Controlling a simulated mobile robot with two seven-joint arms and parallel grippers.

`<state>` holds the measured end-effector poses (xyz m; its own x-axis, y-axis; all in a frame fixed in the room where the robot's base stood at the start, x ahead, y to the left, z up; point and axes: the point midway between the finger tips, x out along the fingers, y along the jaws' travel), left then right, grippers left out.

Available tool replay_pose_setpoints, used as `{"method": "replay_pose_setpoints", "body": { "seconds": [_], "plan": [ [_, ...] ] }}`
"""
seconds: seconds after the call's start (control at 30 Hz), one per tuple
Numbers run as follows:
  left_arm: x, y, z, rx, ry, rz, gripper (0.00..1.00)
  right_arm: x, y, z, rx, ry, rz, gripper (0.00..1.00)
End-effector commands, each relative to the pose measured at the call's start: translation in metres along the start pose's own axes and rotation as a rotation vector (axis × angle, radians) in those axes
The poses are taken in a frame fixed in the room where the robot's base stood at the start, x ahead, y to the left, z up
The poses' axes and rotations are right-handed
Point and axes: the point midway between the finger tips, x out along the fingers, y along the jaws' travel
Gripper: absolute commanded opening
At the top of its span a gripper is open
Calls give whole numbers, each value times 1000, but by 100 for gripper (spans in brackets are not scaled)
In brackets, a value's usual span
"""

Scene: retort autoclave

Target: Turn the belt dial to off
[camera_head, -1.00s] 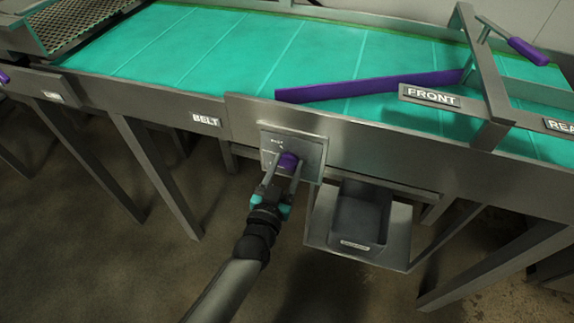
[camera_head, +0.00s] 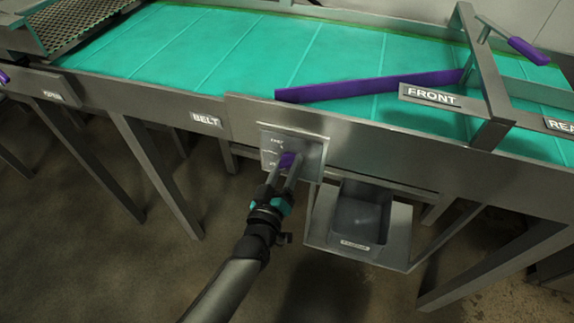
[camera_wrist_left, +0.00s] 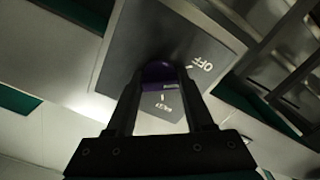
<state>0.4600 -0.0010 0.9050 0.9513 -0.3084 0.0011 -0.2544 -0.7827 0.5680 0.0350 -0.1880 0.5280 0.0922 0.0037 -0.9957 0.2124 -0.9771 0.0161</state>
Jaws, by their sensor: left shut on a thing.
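The belt dial is a small purple knob (camera_head: 288,160) on a grey metal plate (camera_head: 313,155) fixed to the conveyor's front side. My left gripper (camera_head: 285,168) is shut on the knob, with one finger on each side of it. In the left wrist view the knob (camera_wrist_left: 158,75) sits between the two dark fingers, which hide part of it. That view shows the word OFF (camera_wrist_left: 206,65) on the dial plate to the right of the knob. Another word lies below the knob, too blurred to be sure of. My right gripper is not in view.
A BELT label (camera_head: 206,119) is on the conveyor frame left of the dial. A grey bin (camera_head: 361,215) hangs on a shelf just right of my gripper. The teal belt (camera_head: 230,50) carries a purple diverter bar (camera_head: 370,86). Steel legs stand left and right.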

Motion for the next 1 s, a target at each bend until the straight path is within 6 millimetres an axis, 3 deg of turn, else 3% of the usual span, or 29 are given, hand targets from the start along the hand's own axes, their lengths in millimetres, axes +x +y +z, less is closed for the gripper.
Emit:
{"method": "replay_pose_setpoints", "body": {
  "seconds": [0.37,0.93,0.97,1.0],
  "plan": [
    [-1,0,2,-171,-5,-1,0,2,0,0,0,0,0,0],
    [-1,0,2,-201,-6,-1,0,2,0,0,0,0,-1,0],
    [-1,0,2,-201,-6,-1,56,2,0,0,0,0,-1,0],
    [-1,0,2,-201,-6,-1,60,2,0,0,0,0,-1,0]
  ]
}}
